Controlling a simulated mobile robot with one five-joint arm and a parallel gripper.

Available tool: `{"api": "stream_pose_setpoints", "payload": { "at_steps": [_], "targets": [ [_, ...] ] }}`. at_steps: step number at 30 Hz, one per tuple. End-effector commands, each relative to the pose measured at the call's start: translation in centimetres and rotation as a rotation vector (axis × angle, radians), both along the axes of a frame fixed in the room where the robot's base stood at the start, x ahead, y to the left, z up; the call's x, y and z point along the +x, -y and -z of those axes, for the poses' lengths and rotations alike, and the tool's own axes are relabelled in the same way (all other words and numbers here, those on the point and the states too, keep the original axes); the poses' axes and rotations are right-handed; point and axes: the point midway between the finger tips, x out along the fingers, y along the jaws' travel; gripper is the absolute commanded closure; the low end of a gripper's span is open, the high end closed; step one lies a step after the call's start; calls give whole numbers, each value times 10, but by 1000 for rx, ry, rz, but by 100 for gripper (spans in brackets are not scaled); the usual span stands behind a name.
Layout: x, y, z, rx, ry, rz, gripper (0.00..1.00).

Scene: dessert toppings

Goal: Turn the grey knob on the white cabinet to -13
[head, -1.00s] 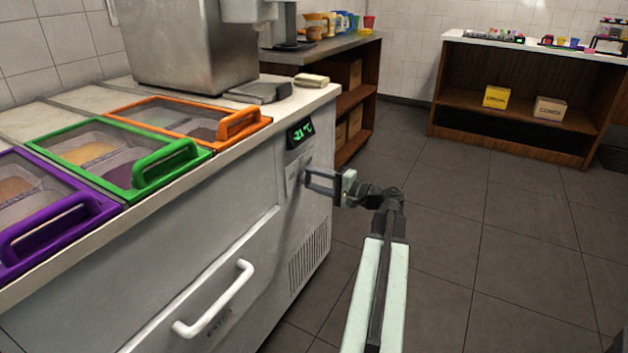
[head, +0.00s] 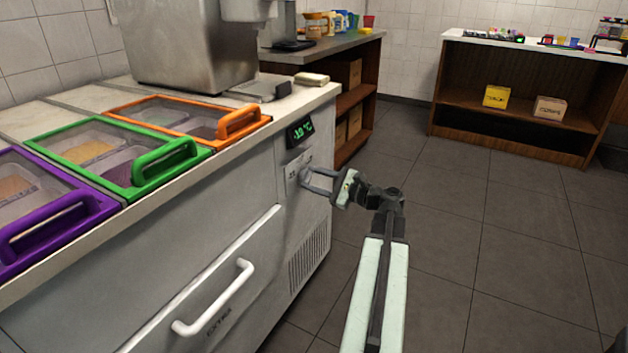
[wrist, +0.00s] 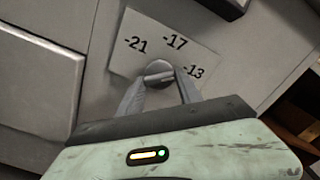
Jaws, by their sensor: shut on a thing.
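The white cabinet (head: 255,200) stands at the left, with its drawer and control panel facing me. The grey knob (wrist: 157,69) sits on a pale label plate (wrist: 125,62) marked -21, -17 and -13 in the wrist view. My gripper (wrist: 161,79) is shut on the knob, one finger on each side of its raised bar. The gripper (head: 308,179) reaches the panel from the right in the head view, where the knob is largely hidden. The green display (head: 300,131) above it seems to read -19 °C.
A white drawer handle (head: 213,299) sticks out lower left. Purple, green (head: 165,162) and orange lids cover the cabinet top. A wooden shelf unit (head: 520,95) stands far right. The tiled floor between is clear.

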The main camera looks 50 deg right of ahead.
Motion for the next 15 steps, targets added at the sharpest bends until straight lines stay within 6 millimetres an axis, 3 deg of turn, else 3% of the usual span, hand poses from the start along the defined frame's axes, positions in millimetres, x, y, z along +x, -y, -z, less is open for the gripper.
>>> {"api": "stream_pose_setpoints", "payload": {
  "at_steps": [15],
  "targets": [
    [0,-1,1,156,-41,-1,99]
  ]
}}
